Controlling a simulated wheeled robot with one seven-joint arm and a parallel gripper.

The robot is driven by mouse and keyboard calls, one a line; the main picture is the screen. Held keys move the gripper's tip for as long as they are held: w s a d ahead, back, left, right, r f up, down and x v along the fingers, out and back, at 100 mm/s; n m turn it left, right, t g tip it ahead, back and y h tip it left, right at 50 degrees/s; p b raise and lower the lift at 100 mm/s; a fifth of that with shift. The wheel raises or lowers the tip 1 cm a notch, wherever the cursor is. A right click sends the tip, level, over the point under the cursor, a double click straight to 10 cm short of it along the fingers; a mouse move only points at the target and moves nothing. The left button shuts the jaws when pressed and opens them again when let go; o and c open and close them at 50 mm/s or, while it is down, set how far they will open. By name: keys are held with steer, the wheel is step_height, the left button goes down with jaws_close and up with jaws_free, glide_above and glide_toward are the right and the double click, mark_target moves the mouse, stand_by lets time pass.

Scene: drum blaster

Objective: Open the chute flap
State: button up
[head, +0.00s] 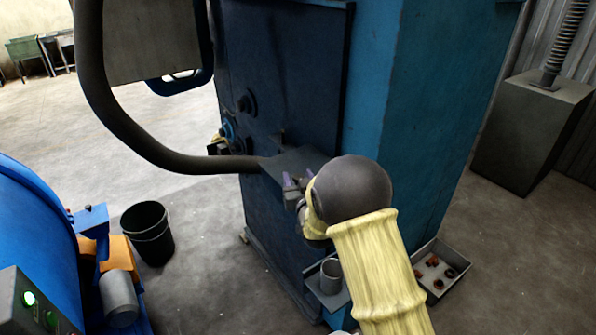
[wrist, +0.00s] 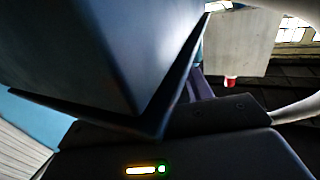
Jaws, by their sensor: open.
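A dark blue flap-like plate (head: 297,160) sticks out from the front of the blue blaster cabinet (head: 290,75). I take it for the chute flap; how far it stands open is unclear. My gripper (head: 290,188) is open at the plate's lower front edge, with its purple fingers partly hidden. In the wrist view a large dark blue body with a thin plate edge (wrist: 150,125) fills the left and centre, very close. My purple fingers (wrist: 200,88) show just right of that edge. I cannot tell whether they touch the plate, and nothing is seen between them.
A thick dark hose (head: 130,140) curves in to the cabinet beside the plate. A grey cup (head: 331,276) stands on a small ledge below my arm. A tray (head: 441,268) with small brown parts lies right. A black bucket (head: 148,235) and blue drum (head: 35,230) stand left.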

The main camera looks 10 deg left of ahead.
steer(key=shift+w+a, duration=0.25)
steer(key=shift+w, duration=0.3)
jaws_close()
steer(key=shift+r, duration=0.2)
